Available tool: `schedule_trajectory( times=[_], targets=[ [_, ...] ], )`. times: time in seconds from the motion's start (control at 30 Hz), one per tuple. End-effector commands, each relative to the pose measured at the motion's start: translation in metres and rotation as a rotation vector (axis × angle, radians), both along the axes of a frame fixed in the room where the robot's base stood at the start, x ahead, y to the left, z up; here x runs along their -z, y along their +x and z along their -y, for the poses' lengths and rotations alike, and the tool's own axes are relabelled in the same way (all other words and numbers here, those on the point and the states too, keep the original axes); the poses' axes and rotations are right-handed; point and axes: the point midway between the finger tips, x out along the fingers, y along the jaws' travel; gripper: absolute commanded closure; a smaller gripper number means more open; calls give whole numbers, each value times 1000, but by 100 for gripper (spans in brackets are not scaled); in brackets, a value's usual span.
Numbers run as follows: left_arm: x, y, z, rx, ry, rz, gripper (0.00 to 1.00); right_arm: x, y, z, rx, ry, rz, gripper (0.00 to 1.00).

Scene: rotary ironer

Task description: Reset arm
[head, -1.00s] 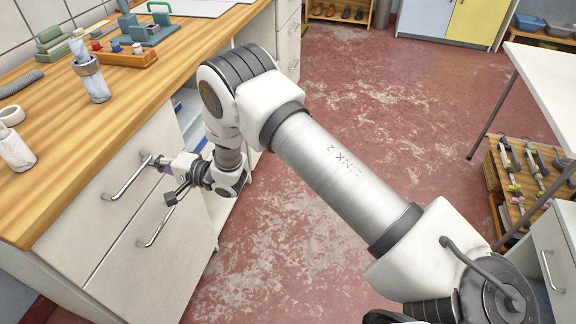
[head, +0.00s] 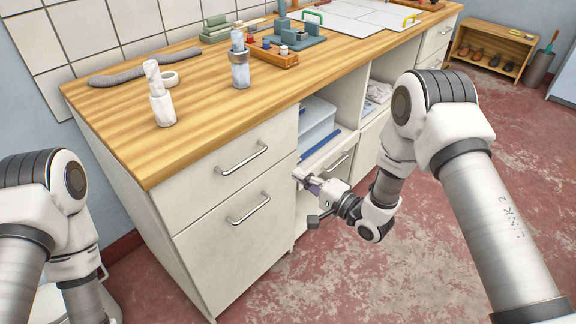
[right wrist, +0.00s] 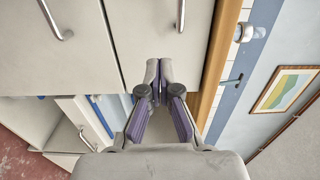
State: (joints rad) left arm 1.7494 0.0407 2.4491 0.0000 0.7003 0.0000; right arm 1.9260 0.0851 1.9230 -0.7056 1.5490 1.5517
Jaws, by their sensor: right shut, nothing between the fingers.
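My right gripper (head: 301,177) is shut and empty. In the head view it shows at the right edge of the drawer fronts, to the right of the upper drawer handle (head: 243,158) and lower drawer handle (head: 248,210). In the right wrist view its fingertips (right wrist: 159,72) are together, with pale cabinet fronts behind them and nothing between the fingers. My left arm (head: 45,215) hangs at the left of the head view. Its gripper is out of view. Both left-hand drawers of the white cabinet (head: 200,200) look closed.
Open shelves (head: 318,125) lie beside the drawers. The red floor (head: 320,270) in front is clear.

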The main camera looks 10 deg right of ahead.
Motion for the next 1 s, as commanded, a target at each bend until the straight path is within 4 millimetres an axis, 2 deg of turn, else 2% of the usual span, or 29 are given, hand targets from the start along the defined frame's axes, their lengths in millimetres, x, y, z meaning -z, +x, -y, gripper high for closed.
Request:
schedule_trajectory(
  times=[0.23, 0.3, 0.37, 0.43, 0.47, 0.53, 0.63, 0.67, 0.7, 0.8, 0.9, 1.0],
  targets=[
    [-2, 0, 0, 1, 0, -1, 27, -1, -8, 5, -1, 0, -1, 100],
    [-12, 0, 0, 1, 0, -1, 27, -5, -10, 4, -2, 0, -11, 100],
    [-30, 0, 0, 1, 0, -1, 27, -10, -17, 2, -8, -1, -40, 100],
    [-62, 0, 0, 1, 0, -1, 27, -4, -47, 1, 24, -15, -168, 100],
    [-73, 0, 0, 1, 0, 0, 27, 12, -66, 6, 57, -73, -250, 100],
    [-87, 1, 0, 1, 0, 1, 27, 50, -113, 21, 99, -303, -404, 100],
    [-100, 0, 0, 1, 0, 0, 27, 91, -194, 49, 39, -682, -598, 100],
    [-102, 0, 0, 1, 0, 0, 27, 99, -219, 57, -6, -791, -650, 100],
    [-104, 0, 0, 1, 0, -1, 27, 107, -253, 68, -86, -930, -716, 100],
    [-99, 0, 0, 1, 0, -1, 27, 118, -326, 91, -354, -1210, -828, 100],
    [-98, 0, 0, 1, 0, -1, 27, 117, -359, 101, -583, -1349, -832, 100],
    [-98, 0, 0, 1, 0, -1, 27, 118, -366, 101, -699, -1403, -782, 100]
  ],
)
